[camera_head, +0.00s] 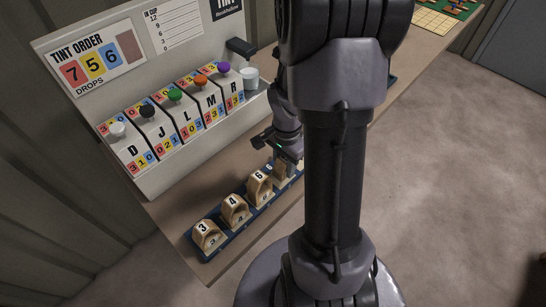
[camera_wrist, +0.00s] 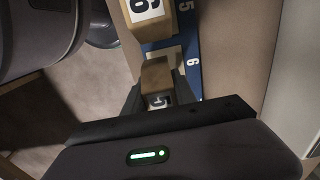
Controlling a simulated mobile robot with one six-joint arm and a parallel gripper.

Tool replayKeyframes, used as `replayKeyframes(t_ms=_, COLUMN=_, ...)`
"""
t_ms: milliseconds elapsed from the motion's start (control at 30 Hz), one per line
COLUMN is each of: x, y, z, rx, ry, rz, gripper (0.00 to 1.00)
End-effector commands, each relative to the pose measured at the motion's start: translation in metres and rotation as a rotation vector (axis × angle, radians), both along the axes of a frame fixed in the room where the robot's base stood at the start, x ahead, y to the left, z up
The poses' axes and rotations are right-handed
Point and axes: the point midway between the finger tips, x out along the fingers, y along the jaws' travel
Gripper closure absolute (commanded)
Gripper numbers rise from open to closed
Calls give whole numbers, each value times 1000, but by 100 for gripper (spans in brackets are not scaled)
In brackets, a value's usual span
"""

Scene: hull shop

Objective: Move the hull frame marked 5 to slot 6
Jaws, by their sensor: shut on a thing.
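My gripper (camera_head: 287,160) is shut on a wooden hull frame (camera_wrist: 156,75). Its white mark, partly cut off in the wrist view, looks like a 5. The frame is at the blue rack (camera_wrist: 189,48), beside the slot label 6 (camera_wrist: 193,63). I cannot tell whether it is seated or just above the slot. The hull frame marked 6 (camera_head: 260,187) stands in the neighbouring slot, by label 5 in the wrist view. In the head view my arm and gripper hide much of the held frame and the rack's far end.
Hull frames marked 4 (camera_head: 235,211) and 3 (camera_head: 207,236) stand further along the rack toward the near end. Behind the rack is a tint dispenser (camera_head: 180,125) with coloured knobs. The wooden bench (camera_head: 185,212) is bare between them.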

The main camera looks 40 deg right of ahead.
Motion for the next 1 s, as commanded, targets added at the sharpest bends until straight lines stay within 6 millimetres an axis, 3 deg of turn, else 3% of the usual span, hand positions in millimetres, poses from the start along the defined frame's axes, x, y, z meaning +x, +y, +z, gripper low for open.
replayKeyframes(t_ms=133, x=11, y=-1, z=-9, rx=1, ry=1, rz=-1, gripper=100)
replayKeyframes(t_ms=300, x=10, y=-1, z=-39, rx=2, ry=2, rz=-2, gripper=100)
replayKeyframes(t_ms=633, x=10, y=-1, z=-40, rx=0, ry=0, rz=-1, gripper=100)
replayKeyframes(t_ms=667, x=10, y=-1, z=-39, rx=0, ry=1, rz=-1, gripper=64)
replayKeyframes(t_ms=733, x=10, y=-1, z=-39, rx=0, ry=1, rz=-1, gripper=50)
replayKeyframes(t_ms=767, x=10, y=-1, z=-39, rx=0, ry=1, rz=-1, gripper=46)
replayKeyframes(t_ms=1000, x=10, y=-1, z=-38, rx=0, ry=1, rz=-1, gripper=46)
